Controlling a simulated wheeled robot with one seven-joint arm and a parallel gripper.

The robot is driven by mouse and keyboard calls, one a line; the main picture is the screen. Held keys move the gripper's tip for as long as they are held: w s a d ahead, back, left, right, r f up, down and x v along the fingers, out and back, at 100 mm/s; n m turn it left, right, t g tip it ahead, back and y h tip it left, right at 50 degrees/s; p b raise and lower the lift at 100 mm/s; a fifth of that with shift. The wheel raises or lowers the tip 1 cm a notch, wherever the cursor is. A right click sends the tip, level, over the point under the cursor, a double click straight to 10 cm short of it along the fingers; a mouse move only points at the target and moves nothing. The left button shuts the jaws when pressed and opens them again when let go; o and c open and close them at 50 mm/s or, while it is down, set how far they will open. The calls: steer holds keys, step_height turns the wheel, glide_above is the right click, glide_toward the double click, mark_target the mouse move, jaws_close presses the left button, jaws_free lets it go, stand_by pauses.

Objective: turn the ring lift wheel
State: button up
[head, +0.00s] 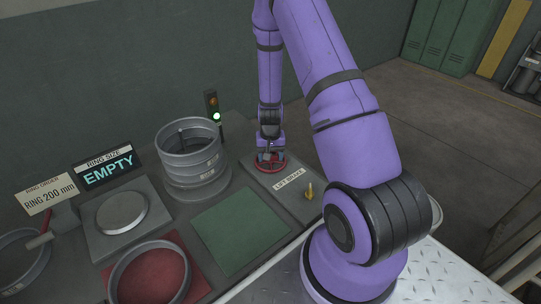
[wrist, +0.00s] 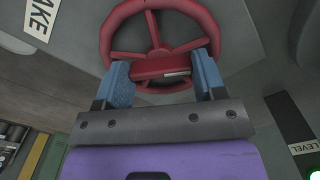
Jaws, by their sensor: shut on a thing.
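The red ring lift wheel (wrist: 153,30) is a spoked wheel, seen close up in the wrist view. In the head view the wheel (head: 278,167) sits on a grey panel at the back right of the bench. My gripper (wrist: 161,70) has its two blue fingers on either side of a red bar at the near part of the wheel and is shut on it. In the head view my gripper (head: 269,154) is small, over the wheel, and hides part of it.
A "LIFT BRAKE" label (head: 289,179) and a yellow lever (head: 309,191) are right of the wheel. Stacked grey rings (head: 193,163) stand left of it, by a signal lamp (head: 212,106) lit green. A sign (head: 108,167) reads "EMPTY". The green pad (head: 240,230) is bare.

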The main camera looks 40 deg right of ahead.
steer(key=shift+m, duration=0.3)
steer(key=o, duration=0.9)
steer(key=shift+r, duration=0.15)
step_height(320, 180, up, 11)
steer(key=shift+f, duration=0.2)
stand_by(0.5)
